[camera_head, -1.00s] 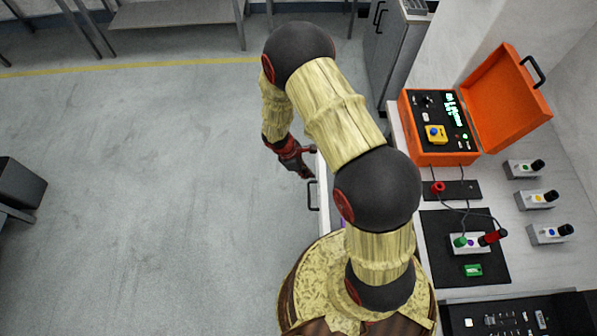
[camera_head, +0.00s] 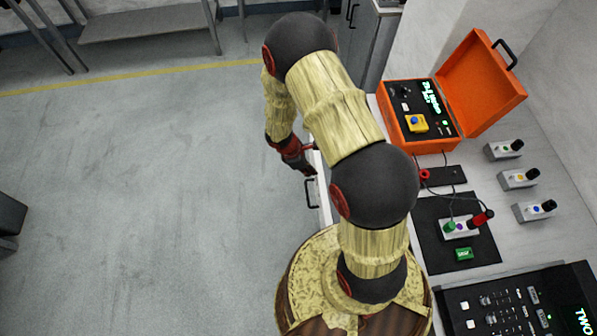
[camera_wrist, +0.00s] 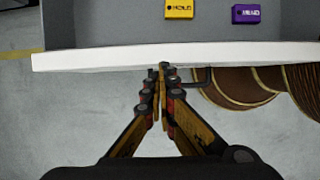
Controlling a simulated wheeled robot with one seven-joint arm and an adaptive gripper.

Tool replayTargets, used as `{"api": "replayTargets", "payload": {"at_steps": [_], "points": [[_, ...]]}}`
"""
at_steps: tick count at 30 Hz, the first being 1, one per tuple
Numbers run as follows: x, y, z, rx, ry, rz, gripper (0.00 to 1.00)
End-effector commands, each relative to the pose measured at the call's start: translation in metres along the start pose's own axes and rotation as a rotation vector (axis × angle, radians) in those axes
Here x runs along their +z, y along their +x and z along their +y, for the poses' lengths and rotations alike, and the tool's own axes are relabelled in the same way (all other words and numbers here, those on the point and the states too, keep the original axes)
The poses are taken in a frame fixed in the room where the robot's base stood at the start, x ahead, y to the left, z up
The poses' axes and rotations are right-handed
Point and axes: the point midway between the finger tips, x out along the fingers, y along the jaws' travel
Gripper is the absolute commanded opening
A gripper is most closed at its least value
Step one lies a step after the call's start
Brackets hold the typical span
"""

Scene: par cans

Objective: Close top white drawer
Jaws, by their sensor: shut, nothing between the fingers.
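The white drawer (camera_wrist: 110,57) stands open in the wrist view, its white front edge running across the picture. Its grey inside holds a yellow block (camera_wrist: 179,9) and a purple block (camera_wrist: 246,14). A dark handle (camera_wrist: 203,80) shows on the drawer front, to the right of the fingertips. My gripper (camera_wrist: 162,72) is shut and empty, with its tips at the outer face of the drawer front; I cannot tell if they touch. In the head view, the drawer front with its handle (camera_head: 309,193) shows left of my arm; much of the drawer is hidden. My gripper (camera_head: 308,160) is beside it.
On the worktop at right are an open orange case (camera_head: 417,143), a black mat (camera_head: 430,252) with a cabled box, several small switch boxes and a dark panel (camera_head: 500,310). A grey cabinet (camera_head: 374,40) stands behind.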

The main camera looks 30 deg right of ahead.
Motion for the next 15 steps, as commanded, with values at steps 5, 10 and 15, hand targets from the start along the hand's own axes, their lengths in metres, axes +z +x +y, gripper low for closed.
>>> {"api": "replayTargets", "payload": {"at_steps": [5, 10, 15], "points": [[0.048, 0.021, -0.002, -0.006, 0.006, -0.001, 0.0], [0.091, 0.039, -0.002, -0.005, 0.005, 0.0, 0.0], [0.135, 0.057, -0.002, -0.005, 0.007, 0.0, 0.0]]}}
